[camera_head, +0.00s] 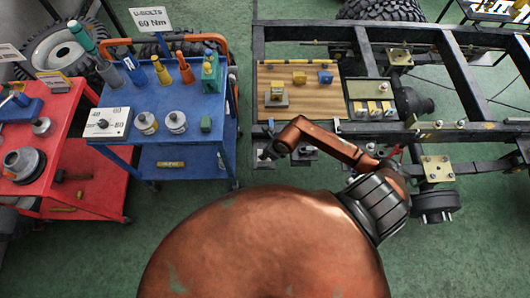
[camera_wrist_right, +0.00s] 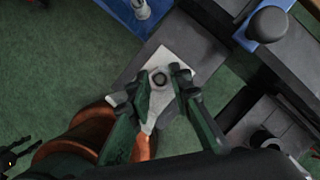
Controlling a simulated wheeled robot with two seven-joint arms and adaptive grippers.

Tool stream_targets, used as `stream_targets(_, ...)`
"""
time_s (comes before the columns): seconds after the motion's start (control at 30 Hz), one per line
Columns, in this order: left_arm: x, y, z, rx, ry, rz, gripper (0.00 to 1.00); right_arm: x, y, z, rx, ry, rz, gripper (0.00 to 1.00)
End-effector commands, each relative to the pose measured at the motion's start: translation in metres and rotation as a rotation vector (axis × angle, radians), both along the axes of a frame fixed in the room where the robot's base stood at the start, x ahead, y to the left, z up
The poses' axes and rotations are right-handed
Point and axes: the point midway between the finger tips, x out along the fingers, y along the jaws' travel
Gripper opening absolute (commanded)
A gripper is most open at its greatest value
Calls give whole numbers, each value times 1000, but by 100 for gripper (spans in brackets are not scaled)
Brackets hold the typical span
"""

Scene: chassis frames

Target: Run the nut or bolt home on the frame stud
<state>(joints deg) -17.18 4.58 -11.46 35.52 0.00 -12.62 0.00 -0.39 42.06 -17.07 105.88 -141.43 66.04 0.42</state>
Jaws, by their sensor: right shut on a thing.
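In the right wrist view, my right gripper (camera_wrist_right: 161,82) has its two green fingers on either side of a small dark round fastener (camera_wrist_right: 159,78). It is shut on it; I cannot tell whether it is a nut or a bolt head. The fastener is over a pale plate (camera_wrist_right: 179,64) on a dark beam, and its seating is hidden. In the head view, the dark chassis frame (camera_head: 455,60) fills the upper right. My copper arm reaches to its near side, where the fingertips are too small to make out. My left gripper is not in view.
A wooden tray (camera_head: 300,97) with yellow and blue blocks sits on the frame. A blue trolley (camera_head: 190,110) with tools and a 60 Nm sign stands left, beside a red trolley (camera_head: 100,150). In the wrist view, a blue block with a dark knob (camera_wrist_right: 267,24) is close by.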

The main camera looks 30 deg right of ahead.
Motion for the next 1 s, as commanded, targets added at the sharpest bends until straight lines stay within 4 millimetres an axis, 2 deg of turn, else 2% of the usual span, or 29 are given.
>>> stream_targets(0.03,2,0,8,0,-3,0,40,1,1,5,2,-2,-31,0)
stream_targets(0.5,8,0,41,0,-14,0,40,1,3,4,2,-2,-374,0)
stream_targets(1.0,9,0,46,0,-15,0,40,1,4,2,2,-2,-463,0)
